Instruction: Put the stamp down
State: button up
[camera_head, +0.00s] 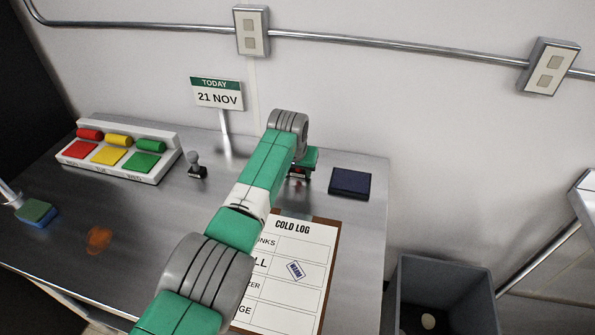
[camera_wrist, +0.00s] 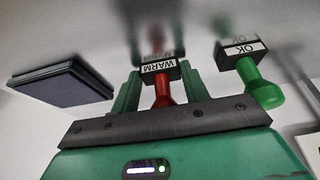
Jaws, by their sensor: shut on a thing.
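The red stamp (camera_wrist: 164,88), its block labelled WARM, is between the fingers of my gripper (camera_wrist: 160,92) in the wrist view. My gripper is shut on it. Its block is at or very close to the steel counter, where its reflection shows; I cannot tell if it touches. In the head view my gripper (camera_head: 300,170) is at the back of the counter, left of the dark ink pad (camera_head: 350,183), and mostly hides the stamp. A green stamp (camera_wrist: 262,90) labelled OK stands beside it in the wrist view, apart from my gripper.
A clipboard (camera_head: 330,235) with a cold log lies in front, bearing a WARM mark. A grey-handled stamp (camera_head: 196,167) stands left, near the date sign (camera_head: 217,95). A rack (camera_head: 150,172) of coloured blocks and a sponge (camera_head: 37,212) are farther left. A grey bin (camera_head: 450,272) is at right.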

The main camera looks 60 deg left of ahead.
jog(key=shift+w+a+r, duration=0.1)
jog(key=o, duration=0.8)
jog(key=shift+r, duration=0.3)
jog(key=p+v, duration=0.4)
jog(key=v, duration=0.7)
jog(key=shift+d+r, duration=0.15)
jog(key=shift+d, duration=0.1)
